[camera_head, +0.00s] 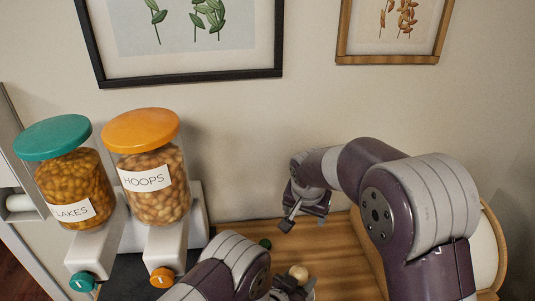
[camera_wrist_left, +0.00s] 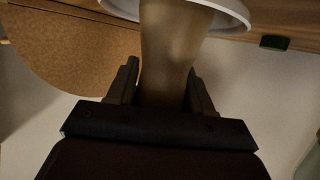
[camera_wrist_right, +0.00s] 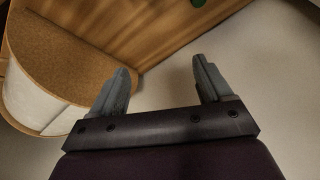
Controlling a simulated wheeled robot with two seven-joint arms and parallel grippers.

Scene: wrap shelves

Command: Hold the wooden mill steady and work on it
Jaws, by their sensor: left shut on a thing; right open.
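The wooden mill (camera_wrist_left: 165,62) stands between the fingers of my left gripper (camera_wrist_left: 161,75) in the left wrist view; the fingers are shut on its brown body. In the head view a pale round knob (camera_head: 298,272), apparently the mill's top, shows beside my left wrist; the rest is hidden by my arm. My right gripper (camera_head: 306,221) is open and empty, above the back of the wooden counter and apart from the mill. In the right wrist view its fingers (camera_wrist_right: 160,72) are spread with nothing between them.
Two dispensers, one with a teal lid (camera_head: 52,137) and one with an orange lid (camera_head: 140,130), stand at the left. The wooden counter (camera_head: 335,262) meets the wall behind. A white rim (camera_wrist_left: 238,12) shows by the mill. A cork-topped white container (camera_wrist_right: 40,65) stands near my right gripper.

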